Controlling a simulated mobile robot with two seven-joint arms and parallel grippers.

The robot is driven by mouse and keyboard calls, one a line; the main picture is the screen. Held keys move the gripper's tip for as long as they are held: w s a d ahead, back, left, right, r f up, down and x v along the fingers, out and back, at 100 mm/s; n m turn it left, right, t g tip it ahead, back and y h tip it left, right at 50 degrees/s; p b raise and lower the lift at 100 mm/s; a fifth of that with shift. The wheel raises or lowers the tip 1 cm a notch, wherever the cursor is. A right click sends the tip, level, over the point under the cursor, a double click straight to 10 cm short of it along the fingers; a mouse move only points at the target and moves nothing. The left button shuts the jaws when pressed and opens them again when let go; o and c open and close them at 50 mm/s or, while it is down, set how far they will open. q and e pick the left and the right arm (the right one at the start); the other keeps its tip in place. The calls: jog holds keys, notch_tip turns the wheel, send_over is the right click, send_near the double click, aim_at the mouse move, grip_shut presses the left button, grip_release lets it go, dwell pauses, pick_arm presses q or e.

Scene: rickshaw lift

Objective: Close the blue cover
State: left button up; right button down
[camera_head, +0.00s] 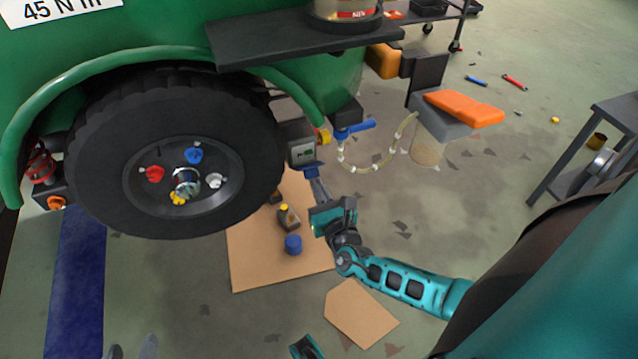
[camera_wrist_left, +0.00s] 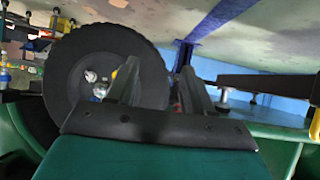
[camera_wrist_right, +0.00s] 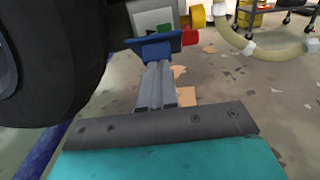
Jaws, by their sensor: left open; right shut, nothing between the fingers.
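The blue cover (camera_wrist_right: 150,48) is a small flap below a grey box (camera_wrist_right: 154,20) beside the tyre in the right wrist view. It stands out from the box's lower edge, with the box front showing above it. In the head view the cover (camera_head: 311,171) is small, at the box's bottom. My right gripper (camera_wrist_right: 157,66) is shut and empty, its fingertips at the cover's underside; I cannot tell if they touch. It also shows in the head view (camera_head: 314,178). My left gripper (camera_wrist_left: 160,68) is open and empty, facing the wheel from some distance.
The large black wheel (camera_head: 110,165) stands left of the box. A blue-handled valve (camera_head: 355,130) and clear hose (camera_head: 372,166) are right of it. Cardboard (camera_head: 255,265) with small bottles lies on the floor below. A bin with an orange lid (camera_head: 465,108) stands right.

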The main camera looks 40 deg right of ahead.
aim_at(315, 167)
jog(key=r+g+p, duration=0.1)
jog(key=r+p, duration=0.1)
jog(key=p, duration=0.2)
jog(key=w+r+g+p, duration=0.1)
jog(key=r+g+p, duration=0.1)
jog(key=p, duration=0.3)
jog(key=shift+d, duration=0.1)
jog(key=shift+r+g+y+p, duration=0.1)
jog(key=shift+g+y+p, duration=0.35)
jog(key=shift+p, duration=0.2)
jog(key=shift+w+r+g+p, duration=0.25)
jog(key=shift+g+p, duration=0.3)
jog(key=shift+p, duration=0.4)
jog(key=shift+w+d+r+p, duration=0.2)
jog(key=shift+w+r+p, duration=0.15)
jog(key=shift+p, duration=0.4)
pick_arm(q)
jog(key=s+a+r+y, duration=0.1)
jog(key=s+a+r, duration=0.1)
jog(key=r, duration=0.8)
jog(key=shift+a+r+p, duration=0.3)
jog(key=shift+a+p, duration=0.1)
jog(key=shift+a, duration=0.25)
pick_arm(e)
jog(key=shift+w+d+r, duration=0.15)
jog(key=shift+w+r, duration=0.4)
jog(key=shift+w, duration=0.25)
